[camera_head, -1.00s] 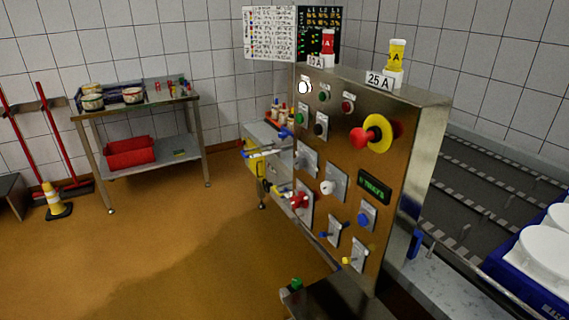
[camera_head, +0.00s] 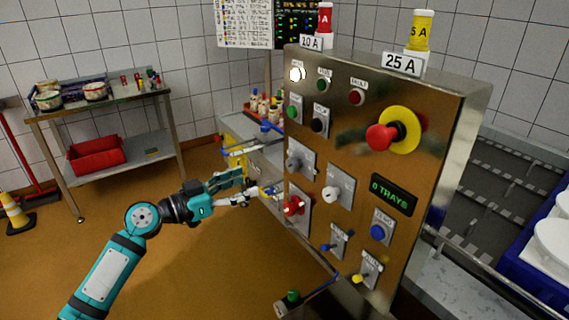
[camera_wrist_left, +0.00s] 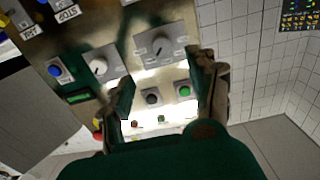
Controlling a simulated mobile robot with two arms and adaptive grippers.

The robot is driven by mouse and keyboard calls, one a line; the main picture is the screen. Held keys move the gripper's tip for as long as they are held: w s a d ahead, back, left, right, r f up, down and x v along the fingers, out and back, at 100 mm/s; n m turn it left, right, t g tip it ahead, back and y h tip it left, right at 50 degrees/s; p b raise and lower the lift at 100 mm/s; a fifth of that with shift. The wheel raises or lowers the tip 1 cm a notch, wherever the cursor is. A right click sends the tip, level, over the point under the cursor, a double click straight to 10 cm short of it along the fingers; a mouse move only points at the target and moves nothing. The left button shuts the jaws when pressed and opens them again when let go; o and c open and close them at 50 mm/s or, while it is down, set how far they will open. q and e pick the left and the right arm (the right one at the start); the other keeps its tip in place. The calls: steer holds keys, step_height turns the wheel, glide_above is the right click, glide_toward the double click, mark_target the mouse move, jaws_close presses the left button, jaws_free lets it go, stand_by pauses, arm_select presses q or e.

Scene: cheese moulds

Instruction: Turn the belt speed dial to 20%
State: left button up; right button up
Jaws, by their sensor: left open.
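The upright steel control panel (camera_head: 350,130) carries a grey dial (camera_head: 294,163) on a plate at mid-left and a paler dial (camera_head: 331,194) below and to its right. The lettering on both plates is too small to read, so I cannot tell which is the belt speed dial. In the left wrist view the grey dial (camera_wrist_left: 160,46) has a scale around it, and the paler dial (camera_wrist_left: 98,65) is to its left. My left gripper (camera_head: 248,190) is open and empty, left of the panel and apart from both dials. My right gripper is not in view.
A red switch (camera_head: 294,206), several buttons and a red-and-yellow emergency stop (camera_head: 384,136) share the panel. A display (camera_head: 391,193) reads "0 TRAYS". A side table with bottles (camera_head: 262,106) stands behind the panel.

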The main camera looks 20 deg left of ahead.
mark_target(289, 167)
arm_select(q)
steer(key=p+x, duration=0.3)
steer(key=x, duration=0.8)
steer(key=shift+w+d, duration=0.1)
steer(key=shift+w, duration=0.2)
steer(key=shift+w+d, duration=0.15)
steer(key=shift+w, duration=0.05)
steer(key=shift+w+d, duration=0.1)
steer(key=shift+w, duration=0.05)
steer(key=c, duration=1.1)
steer(key=shift+c, duration=0.2)
